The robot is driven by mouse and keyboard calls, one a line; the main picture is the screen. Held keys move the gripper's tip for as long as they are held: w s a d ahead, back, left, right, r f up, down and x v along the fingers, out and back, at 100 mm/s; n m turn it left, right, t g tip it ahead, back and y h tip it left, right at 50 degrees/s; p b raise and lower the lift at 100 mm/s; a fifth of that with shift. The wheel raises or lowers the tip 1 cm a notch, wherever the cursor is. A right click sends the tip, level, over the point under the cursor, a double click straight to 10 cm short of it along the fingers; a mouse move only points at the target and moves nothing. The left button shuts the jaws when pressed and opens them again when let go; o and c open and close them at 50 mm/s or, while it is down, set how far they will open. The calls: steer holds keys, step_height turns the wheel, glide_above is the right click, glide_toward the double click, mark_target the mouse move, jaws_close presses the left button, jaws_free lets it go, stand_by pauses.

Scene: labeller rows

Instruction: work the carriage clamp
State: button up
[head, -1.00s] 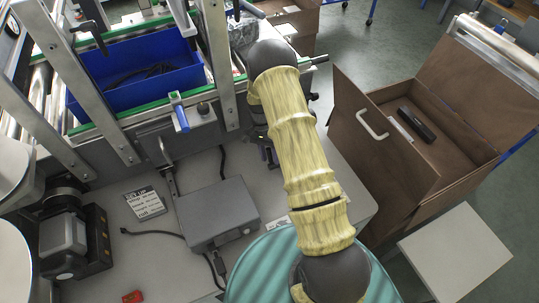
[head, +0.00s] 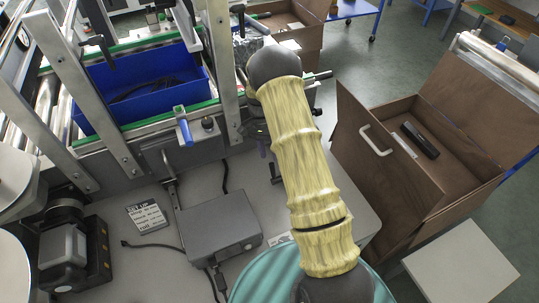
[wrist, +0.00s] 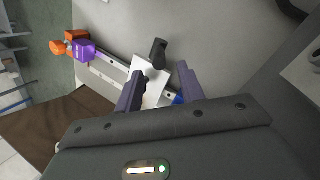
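In the wrist view my gripper (wrist: 160,75) has its two dark purple fingers spread apart with nothing gripped. Just past the fingertips, between them in the picture, is a black lever (wrist: 158,53) beside a white plate (wrist: 152,82) on a grey metal rail (wrist: 106,68). The lever looks like the carriage clamp's handle, but I cannot be sure. It appears apart from both fingers. In the head view my arm covers most of my gripper; only a small purple part shows beside the forearm.
An orange knob set (wrist: 60,47) and a purple block (wrist: 84,51) sit at the rail's left end. In the head view a blue-handled lever (head: 184,128) stands before the blue bin (head: 150,85). A grey box (head: 220,225) lies on the bench; an open brown case (head: 400,190) stands right.

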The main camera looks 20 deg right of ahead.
steer(key=c, duration=0.5)
steer(key=shift+s+r, duration=0.1)
steer(key=shift+r, duration=0.2)
jaws_close()
steer(key=s+a+r+n+t, duration=0.3)
steer(key=s+r+n+t, duration=0.4)
steer(key=s+r, duration=1)
steer(key=s+n, duration=0.2)
steer(key=n, duration=0.1)
steer(key=shift+s+a+r+y, duration=0.2)
steer(key=shift+s+y, duration=0.1)
steer(key=shift+s, duration=0.1)
